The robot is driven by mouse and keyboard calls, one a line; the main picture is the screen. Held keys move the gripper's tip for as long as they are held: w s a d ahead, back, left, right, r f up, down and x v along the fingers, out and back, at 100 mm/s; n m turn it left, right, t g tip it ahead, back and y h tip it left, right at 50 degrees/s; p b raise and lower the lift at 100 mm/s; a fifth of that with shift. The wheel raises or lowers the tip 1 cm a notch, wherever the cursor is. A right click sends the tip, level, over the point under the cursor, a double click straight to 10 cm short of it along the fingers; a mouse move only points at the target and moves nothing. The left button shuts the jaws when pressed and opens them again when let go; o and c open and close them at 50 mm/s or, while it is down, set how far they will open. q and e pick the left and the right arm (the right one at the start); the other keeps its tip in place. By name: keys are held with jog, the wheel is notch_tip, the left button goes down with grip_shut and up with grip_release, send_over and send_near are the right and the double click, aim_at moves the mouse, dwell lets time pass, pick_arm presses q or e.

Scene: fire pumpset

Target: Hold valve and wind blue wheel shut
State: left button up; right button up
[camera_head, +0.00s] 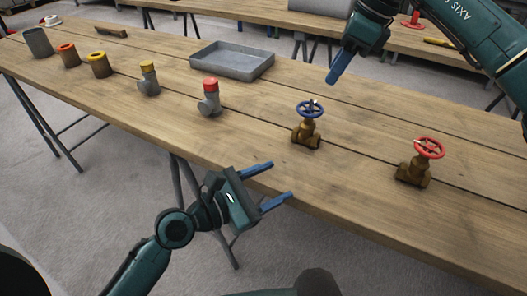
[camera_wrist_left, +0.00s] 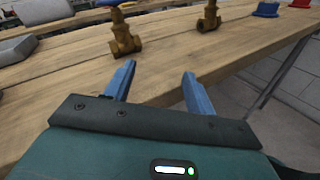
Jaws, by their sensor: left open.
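A brass valve (camera_head: 305,134) with a blue wheel (camera_head: 309,109) stands upright on the wooden table, right of centre in the head view. Its brass body (camera_wrist_left: 124,41) also shows in the left wrist view, with most of the wheel cut off by the top edge. My left gripper (camera_head: 281,179) is open and empty at the table's near edge, in front of and left of the valve, not touching it. Its two blue fingers also show in the left wrist view (camera_wrist_left: 159,70). My right gripper (camera_head: 333,80) is above the table behind the valve, apart from it; its fingers overlap in view.
A second brass valve with a red wheel (camera_head: 429,148) stands to the right. A grey tray (camera_head: 232,75) lies behind. The table around the blue-wheeled valve is clear.

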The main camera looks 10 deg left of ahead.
aim_at(302, 131)
pick_arm(q)
jog(key=w+n, duration=0.1)
jog(key=w, duration=0.1)
jog(key=w+a+r+n+t, duration=0.1)
jog(key=w+n, duration=0.1)
jog(key=w+a+n, duration=0.1)
jog(key=w, duration=0.1)
jog(key=shift+w+a+r+n+t+y, duration=0.1)
jog(key=shift+w+r+n+t+y, duration=0.2)
jog(key=shift+w, duration=0.3)
jog(key=x, duration=1.2)
jog(key=shift+w+d, duration=0.1)
jog(key=shift+d, duration=0.15)
jog(key=shift+c, duration=0.3)
grip_shut()
